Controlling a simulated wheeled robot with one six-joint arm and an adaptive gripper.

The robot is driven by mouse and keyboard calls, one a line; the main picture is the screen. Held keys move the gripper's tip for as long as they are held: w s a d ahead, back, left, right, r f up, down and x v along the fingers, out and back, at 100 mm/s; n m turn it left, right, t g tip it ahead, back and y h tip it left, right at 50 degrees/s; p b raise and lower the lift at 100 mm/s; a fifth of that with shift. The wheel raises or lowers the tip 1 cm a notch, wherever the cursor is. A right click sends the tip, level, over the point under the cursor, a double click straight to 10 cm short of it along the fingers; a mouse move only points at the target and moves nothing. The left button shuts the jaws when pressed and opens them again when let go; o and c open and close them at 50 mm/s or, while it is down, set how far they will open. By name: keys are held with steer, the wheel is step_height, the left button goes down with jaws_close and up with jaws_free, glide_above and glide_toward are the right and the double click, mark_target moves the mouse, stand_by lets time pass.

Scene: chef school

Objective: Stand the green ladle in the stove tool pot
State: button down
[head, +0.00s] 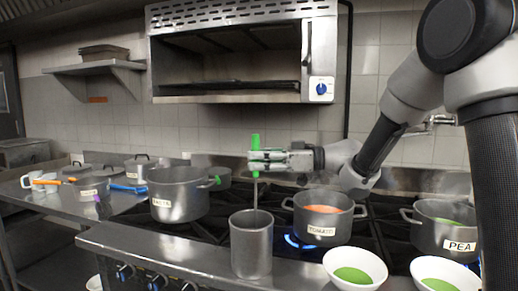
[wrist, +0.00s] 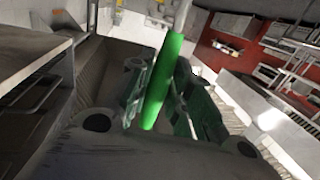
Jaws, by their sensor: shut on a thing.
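The green ladle (head: 255,142) is upright in my gripper (head: 256,160), which is shut on its green handle. Its thin metal shaft runs down to the mouth of the grey metal tool pot (head: 251,245) on the front ledge of the stove. The ladle's lower end is hidden, and I cannot tell how deep it reaches into the pot. In the wrist view the green handle (wrist: 163,80) lies between the fingers of my gripper (wrist: 160,95). The tool pot cannot be made out in the wrist view.
A tomato pot (head: 322,232) stands right of the tool pot over a blue flame. A pasta pot (head: 178,207) stands behind left, a pea pot (head: 440,240) at right. Two white bowls with green soup, one here (head: 338,256), sit at front right. An oven (head: 240,60) hangs above.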

steer(key=shift+f, duration=2.7)
steer(key=c, duration=1.2)
jaws_free()
steer(key=shift+c, duration=0.2)
